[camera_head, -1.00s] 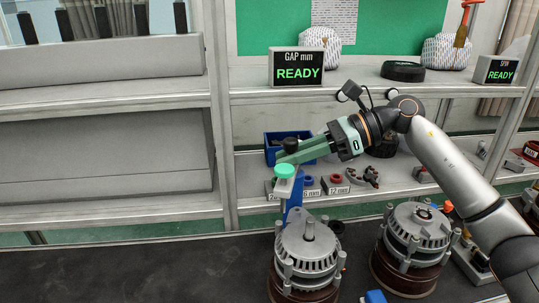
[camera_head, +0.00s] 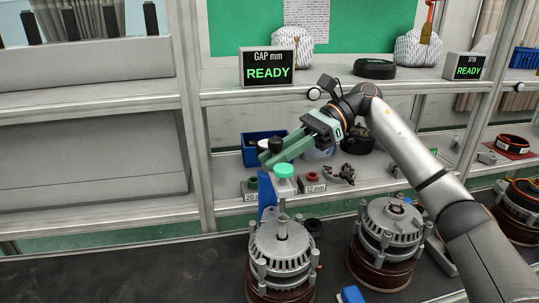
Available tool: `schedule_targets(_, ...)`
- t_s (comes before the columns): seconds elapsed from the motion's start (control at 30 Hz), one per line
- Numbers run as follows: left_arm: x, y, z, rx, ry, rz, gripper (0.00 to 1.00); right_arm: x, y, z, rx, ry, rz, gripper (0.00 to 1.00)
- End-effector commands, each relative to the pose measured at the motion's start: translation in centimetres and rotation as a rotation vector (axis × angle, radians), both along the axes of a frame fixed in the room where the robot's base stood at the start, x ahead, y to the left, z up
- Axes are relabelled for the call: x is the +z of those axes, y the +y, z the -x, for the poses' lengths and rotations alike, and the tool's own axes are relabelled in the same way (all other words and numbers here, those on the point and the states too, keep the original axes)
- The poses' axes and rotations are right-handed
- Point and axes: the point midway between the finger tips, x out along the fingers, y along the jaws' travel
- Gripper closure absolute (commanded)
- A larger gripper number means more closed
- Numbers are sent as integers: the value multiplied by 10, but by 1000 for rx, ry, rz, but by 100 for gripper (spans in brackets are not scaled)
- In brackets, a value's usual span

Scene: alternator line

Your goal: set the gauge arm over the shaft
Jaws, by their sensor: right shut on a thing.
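The gauge arm has a grey block (camera_head: 284,188) with a mint-green cap (camera_head: 284,170) on top and a thin probe below. Its blue post (camera_head: 267,196) stands behind the near left alternator (camera_head: 282,255). The alternator's upright shaft (camera_head: 282,228) is in line below the probe in this view; I cannot tell whether they touch. My right gripper (camera_head: 272,155), with green fingers, is shut at a black knob (camera_head: 275,146) above and behind the cap. The fingers partly hide what joins the knob to the gauge arm. My left gripper is not in view.
A second alternator (camera_head: 390,235) stands just right of the first. The shelf behind holds a blue bin (camera_head: 256,150), ring gauges (camera_head: 312,181) and a brown part (camera_head: 341,174). The GAP display (camera_head: 267,68) reads READY. The dark mat (camera_head: 130,270) is clear at left.

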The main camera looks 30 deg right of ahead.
Motion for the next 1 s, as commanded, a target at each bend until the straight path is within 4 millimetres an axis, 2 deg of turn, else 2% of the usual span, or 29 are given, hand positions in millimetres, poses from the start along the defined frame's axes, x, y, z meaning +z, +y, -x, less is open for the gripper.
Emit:
schedule_targets(0.03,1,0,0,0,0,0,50,10,-1,-1,-9,-19,-17,100)
schedule_targets(0.27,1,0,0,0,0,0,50,10,-1,-1,-8,-18,-17,100)
schedule_targets(0.3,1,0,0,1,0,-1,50,10,-1,-1,-8,-17,-17,75)
schedule_targets(0.53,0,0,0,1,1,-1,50,7,0,-1,-6,-13,-12,50)
schedule_targets(0.83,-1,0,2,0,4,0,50,5,-3,-1,-4,-9,-8,50)
schedule_targets(1.0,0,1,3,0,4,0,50,14,-22,0,-8,-10,-8,50)
